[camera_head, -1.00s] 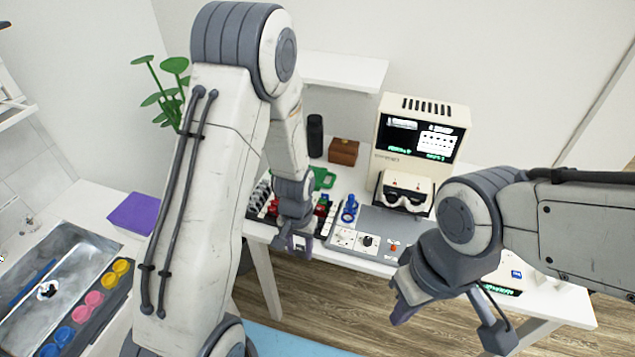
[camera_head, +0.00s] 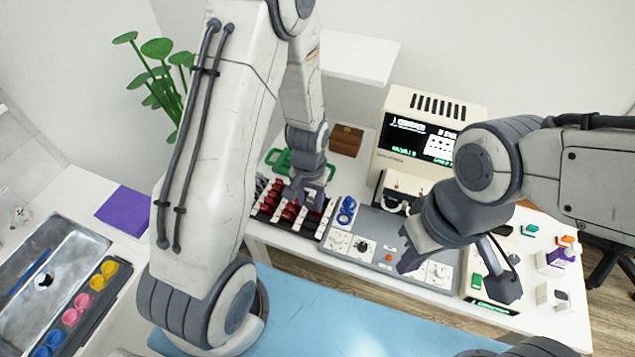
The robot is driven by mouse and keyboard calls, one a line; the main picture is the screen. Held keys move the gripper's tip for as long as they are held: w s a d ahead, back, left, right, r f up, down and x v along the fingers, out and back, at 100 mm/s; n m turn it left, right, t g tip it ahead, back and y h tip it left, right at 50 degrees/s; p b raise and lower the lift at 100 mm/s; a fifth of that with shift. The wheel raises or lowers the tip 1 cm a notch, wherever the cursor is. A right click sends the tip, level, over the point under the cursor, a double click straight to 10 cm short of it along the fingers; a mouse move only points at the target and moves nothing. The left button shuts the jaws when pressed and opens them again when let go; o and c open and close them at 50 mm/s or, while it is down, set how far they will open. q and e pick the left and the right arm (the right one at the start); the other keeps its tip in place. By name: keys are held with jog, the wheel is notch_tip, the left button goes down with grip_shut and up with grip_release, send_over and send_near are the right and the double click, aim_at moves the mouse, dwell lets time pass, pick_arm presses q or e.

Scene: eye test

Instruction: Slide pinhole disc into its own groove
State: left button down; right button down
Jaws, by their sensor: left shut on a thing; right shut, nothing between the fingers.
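My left gripper (camera_head: 306,197) is shut over the right part of the lens rack (camera_head: 318,232). The small thing between its fingers, apparently the pinhole disc, is mostly hidden by the fingers. The rack holds several red-handled pieces (camera_head: 277,189) in rows of grooves. I cannot tell which groove is under the gripper, or whether the held disc touches the rack. My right gripper (camera_head: 407,264) is shut and empty, above the front of the grey console beside the rack.
A blue stand (camera_head: 347,211) is close to the right of the rack. The grey console (camera_head: 376,228) carries knobs, and a cream machine (camera_head: 425,130) with a screen stands behind it. A brown box (camera_head: 346,140) and green tray (camera_head: 281,160) are behind the rack. Small blocks lie at right.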

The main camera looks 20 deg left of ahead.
aim_at(311, 210)
pick_arm(q)
jog(key=shift+w+f, duration=0.1)
jog(key=shift+w, duration=0.15)
jog(key=shift+f, duration=0.15)
notch_tip(311, 210, down, 4)
jog(key=b, duration=0.4)
jog(key=shift+w+f, duration=0.15)
jog(key=shift+f, duration=0.1)
jog(key=shift+s, duration=0.2)
jog(key=shift+f, duration=0.1)
dwell(0.4)
jog(key=shift+f+b, duration=1.25)
jog(key=shift+f, duration=0.15)
